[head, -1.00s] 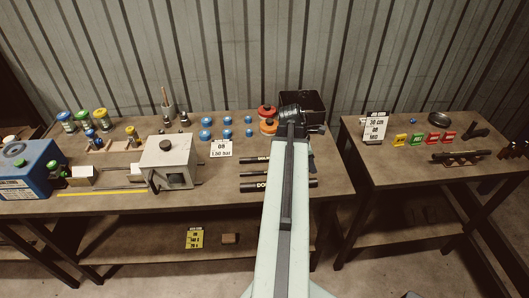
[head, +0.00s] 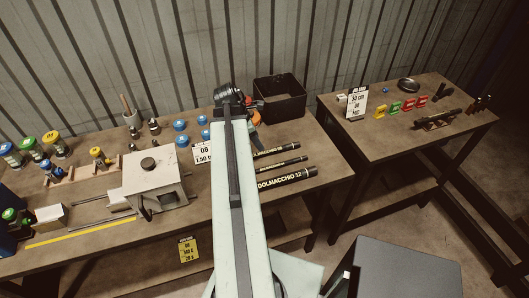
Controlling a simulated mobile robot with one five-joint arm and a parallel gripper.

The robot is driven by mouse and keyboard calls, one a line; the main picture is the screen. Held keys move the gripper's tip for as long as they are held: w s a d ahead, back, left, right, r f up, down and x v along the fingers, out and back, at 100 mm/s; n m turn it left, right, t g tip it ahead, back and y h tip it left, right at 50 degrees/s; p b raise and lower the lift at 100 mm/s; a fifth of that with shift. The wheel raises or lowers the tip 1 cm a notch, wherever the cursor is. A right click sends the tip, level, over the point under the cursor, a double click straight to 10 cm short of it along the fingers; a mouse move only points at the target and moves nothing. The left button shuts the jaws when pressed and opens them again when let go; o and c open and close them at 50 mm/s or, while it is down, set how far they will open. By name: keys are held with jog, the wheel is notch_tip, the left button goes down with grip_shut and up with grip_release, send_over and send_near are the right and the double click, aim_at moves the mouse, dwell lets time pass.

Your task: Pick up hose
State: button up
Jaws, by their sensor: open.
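Three black hoses with pale lettering lie side by side on the left table, just right of my arm. The nearest hose (head: 289,179) is the thickest. The middle hose (head: 280,162) is thinner, and the far hose (head: 278,150) lies behind it. Their left ends are partly hidden by my arm. My gripper (head: 230,92) is at the far end of my outstretched arm, over the back of the table, beyond the hoses and apart from them. It is open, with nothing seen in it; its fingertips are hard to make out.
A black bin (head: 281,98) stands behind the hoses. Orange and red items beside my gripper are partly hidden. A grey press block (head: 155,182), blue caps (head: 181,125) and a sign (head: 203,152) are left of my arm. A second table (head: 400,138) stands right, across a gap.

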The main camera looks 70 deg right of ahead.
aim_at(264, 151)
jog(key=shift+b+x, duration=1.05)
jog(key=shift+x, duration=0.35)
jog(key=b+x, duration=0.4)
jog(key=x, duration=0.1)
jog(key=shift+w+f+b, duration=0.1)
jog(key=shift+w+b, duration=0.15)
jog(key=shift+b, duration=0.15)
grip_shut()
